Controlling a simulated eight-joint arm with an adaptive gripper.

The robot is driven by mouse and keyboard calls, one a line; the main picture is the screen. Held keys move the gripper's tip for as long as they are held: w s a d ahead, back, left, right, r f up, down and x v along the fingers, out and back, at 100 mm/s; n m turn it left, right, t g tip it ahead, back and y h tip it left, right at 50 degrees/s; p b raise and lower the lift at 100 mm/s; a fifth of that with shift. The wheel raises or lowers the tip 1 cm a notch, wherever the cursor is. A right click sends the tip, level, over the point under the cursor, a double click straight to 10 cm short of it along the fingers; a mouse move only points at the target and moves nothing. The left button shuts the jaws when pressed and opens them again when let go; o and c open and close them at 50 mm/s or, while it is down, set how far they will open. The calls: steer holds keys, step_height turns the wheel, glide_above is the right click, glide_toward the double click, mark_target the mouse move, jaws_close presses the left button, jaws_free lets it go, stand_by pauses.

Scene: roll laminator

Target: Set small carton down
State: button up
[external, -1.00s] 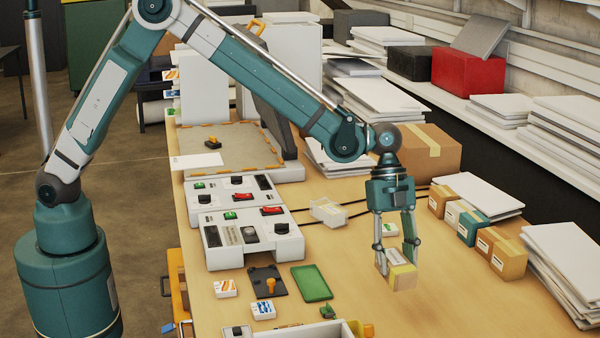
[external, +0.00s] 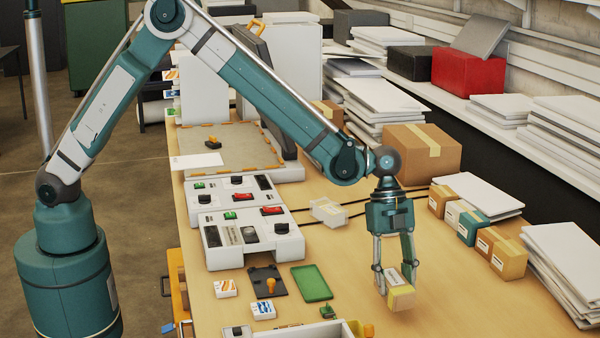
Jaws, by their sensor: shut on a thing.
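The small carton (external: 402,298) is a tan box with a yellowish face and a pale label. It sits at my gripper's fingertips over the right part of the wooden table (external: 450,310). My gripper (external: 395,281) points down and is shut on the carton, with a finger on each side. The carton looks slightly tilted. I cannot tell whether its underside touches the table. The fingers hide part of its upper side.
Several small boxes (external: 508,259) stand in a row to the right, beside stacked white sheets (external: 565,262). A green tray (external: 312,283) and control boxes (external: 250,236) lie to the left. The table around the carton is mostly clear.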

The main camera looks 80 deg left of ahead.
steer(key=shift+f, duration=0.3)
steer(key=shift+f, duration=1.85)
steer(key=shift+f, duration=0.2)
steer(key=o, duration=1)
steer(key=shift+r, duration=0.15)
steer(key=shift+r, duration=0.15)
steer(key=v, duration=1.1)
steer(key=shift+a+r, duration=0.25)
steer(key=shift+r, duration=0.1)
